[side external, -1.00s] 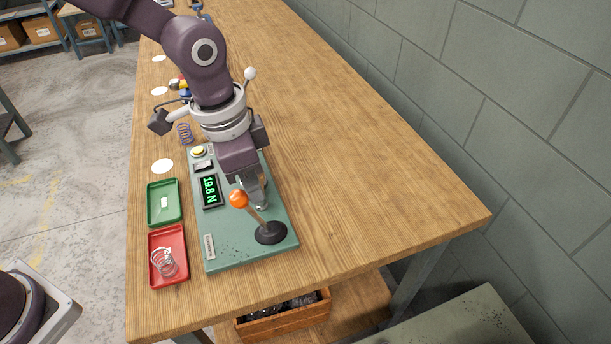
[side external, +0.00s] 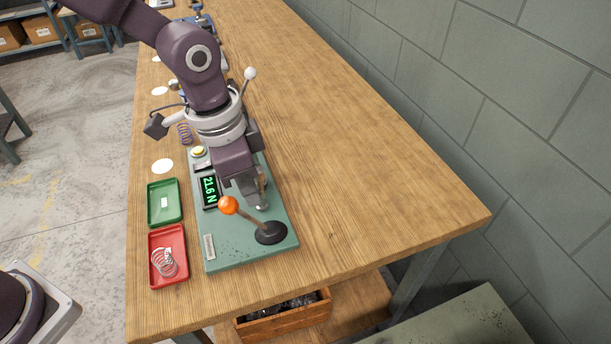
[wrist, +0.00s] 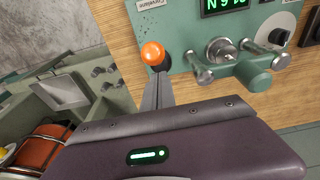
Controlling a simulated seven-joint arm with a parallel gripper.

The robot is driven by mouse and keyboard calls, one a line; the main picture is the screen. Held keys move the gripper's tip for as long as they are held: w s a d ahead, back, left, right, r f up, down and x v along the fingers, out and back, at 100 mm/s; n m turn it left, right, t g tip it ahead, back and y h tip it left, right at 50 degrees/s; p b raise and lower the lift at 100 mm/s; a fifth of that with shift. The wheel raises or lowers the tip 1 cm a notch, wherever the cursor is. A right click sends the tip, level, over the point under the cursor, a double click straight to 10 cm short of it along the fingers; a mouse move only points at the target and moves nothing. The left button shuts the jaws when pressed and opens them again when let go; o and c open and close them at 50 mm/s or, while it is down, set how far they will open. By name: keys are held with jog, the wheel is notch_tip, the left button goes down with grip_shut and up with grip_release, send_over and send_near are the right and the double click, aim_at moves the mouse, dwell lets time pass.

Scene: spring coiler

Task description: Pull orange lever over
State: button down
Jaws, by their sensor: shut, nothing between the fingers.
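The orange ball (side external: 228,205) tops a lever that leans to the left from its round black base (side external: 270,232) on the green machine plate (side external: 225,255). My gripper (side external: 260,204) is shut and empty, just behind the lever's shaft in the side view. In the wrist view the orange ball (wrist: 153,53) stands just beyond the tips of my shut fingers (wrist: 158,78). I cannot tell whether the fingers touch the lever. The green display (side external: 209,190) beside my gripper reads about 21.6 N.
A green tray (side external: 152,214) and a red tray (side external: 156,279) holding a spring (side external: 164,264) lie left of the machine. A white-knobbed lever (side external: 249,73) stands behind my wrist. The wooden table (side external: 390,190) is clear to the right.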

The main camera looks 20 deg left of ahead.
jog(key=shift+w+d+r, duration=0.15)
jog(key=shift+w+d, duration=0.1)
notch_tip(320, 180, up, 7)
jog(key=shift+r, duration=0.15)
jog(key=shift+s+a, duration=0.1)
dwell(2.8)
